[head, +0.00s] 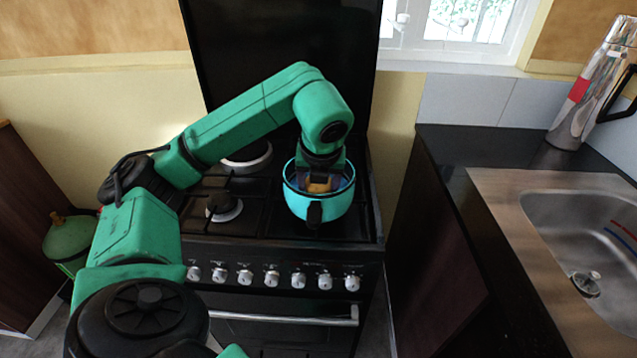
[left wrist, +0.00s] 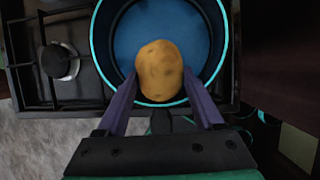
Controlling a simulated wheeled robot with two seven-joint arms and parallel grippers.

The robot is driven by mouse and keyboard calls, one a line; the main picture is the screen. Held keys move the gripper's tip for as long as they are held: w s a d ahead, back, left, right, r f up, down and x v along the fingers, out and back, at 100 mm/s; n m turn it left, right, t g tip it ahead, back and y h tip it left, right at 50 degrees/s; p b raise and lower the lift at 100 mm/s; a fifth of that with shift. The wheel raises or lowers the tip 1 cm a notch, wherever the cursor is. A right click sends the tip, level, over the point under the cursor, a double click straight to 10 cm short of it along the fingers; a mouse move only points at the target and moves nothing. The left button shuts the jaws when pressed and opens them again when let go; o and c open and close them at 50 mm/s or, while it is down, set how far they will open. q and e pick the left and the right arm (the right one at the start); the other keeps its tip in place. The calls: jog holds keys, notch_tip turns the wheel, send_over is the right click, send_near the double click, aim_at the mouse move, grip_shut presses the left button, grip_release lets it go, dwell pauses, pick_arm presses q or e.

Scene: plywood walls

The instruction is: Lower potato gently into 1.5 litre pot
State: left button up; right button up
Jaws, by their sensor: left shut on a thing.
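The turquoise pot (head: 318,206) stands on the right front burner of the stove, its black handle pointing toward me. My left gripper (head: 320,182) points down over the pot's opening and is shut on the potato (head: 318,187). In the left wrist view the tan potato (left wrist: 160,71) sits between the two purple fingers of my left gripper (left wrist: 161,88). Behind it show the blue inside and the turquoise rim of the pot (left wrist: 99,58). The potato overlaps the near rim in that view. I cannot tell whether it touches the pot's floor. My right gripper is not in view.
The black stove (head: 262,250) has white knobs along its front and other burners (head: 223,207) left of the pot. A dark counter (head: 450,160) with a sink (head: 590,240) and a steel flask (head: 590,90) is to the right. A green gas cylinder (head: 70,238) stands at left.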

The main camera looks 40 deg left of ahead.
pick_arm(q)
jog(key=o, duration=1.4)
jog(key=shift+o, duration=0.2)
jog(key=shift+s, duration=0.1)
jog(key=shift+d+r, duration=0.1)
jog(key=shift+r, duration=0.2)
jog(key=v, duration=0.3)
jog(key=shift+r+p, duration=0.15)
jog(key=shift+p, duration=0.15)
jog(key=p+v, duration=0.8)
jog(key=v, duration=0.2)
jog(key=shift+s+r, duration=0.2)
jog(key=shift+r, duration=0.1)
jog(key=shift+d, duration=0.15)
jog(key=shift+f, duration=0.1)
